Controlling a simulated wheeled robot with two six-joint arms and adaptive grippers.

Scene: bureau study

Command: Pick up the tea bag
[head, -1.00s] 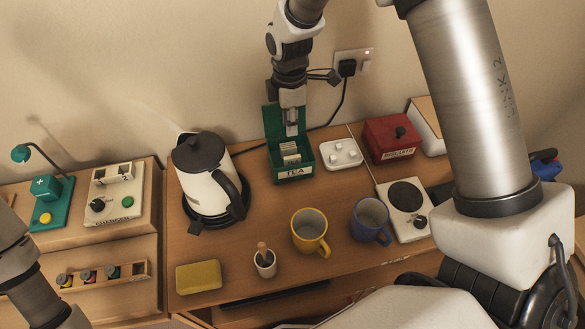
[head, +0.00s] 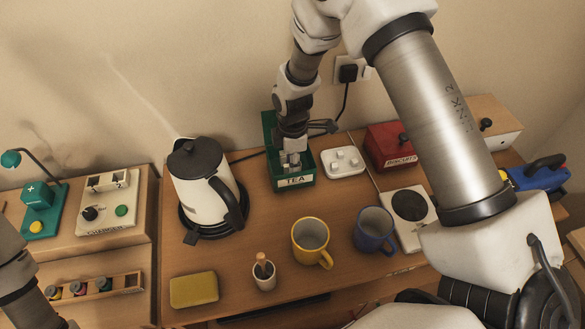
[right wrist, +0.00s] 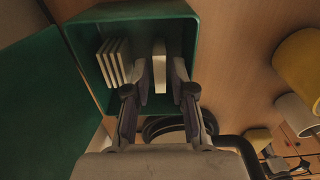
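The green tea box (head: 295,181), labelled TEA, stands open on the desk with its lid raised behind. In the right wrist view, several pale tea bags (right wrist: 113,62) stand in a row at the left inside the box (right wrist: 90,52). A single tea bag (right wrist: 160,66) stands apart, between my right fingertips. My right gripper (head: 291,161) reaches down into the box. In the right wrist view, its fingers (right wrist: 160,82) are open either side of that bag, with small gaps visible. Only my left arm shows at lower left; its gripper is out of view.
A kettle (head: 205,183) stands left of the box, and a white sugar dish (head: 343,169) and red biscuit box (head: 387,151) stand right. In front are a yellow mug (head: 310,238), blue mug (head: 374,230), small pot (head: 263,277) and yellow sponge (head: 193,290).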

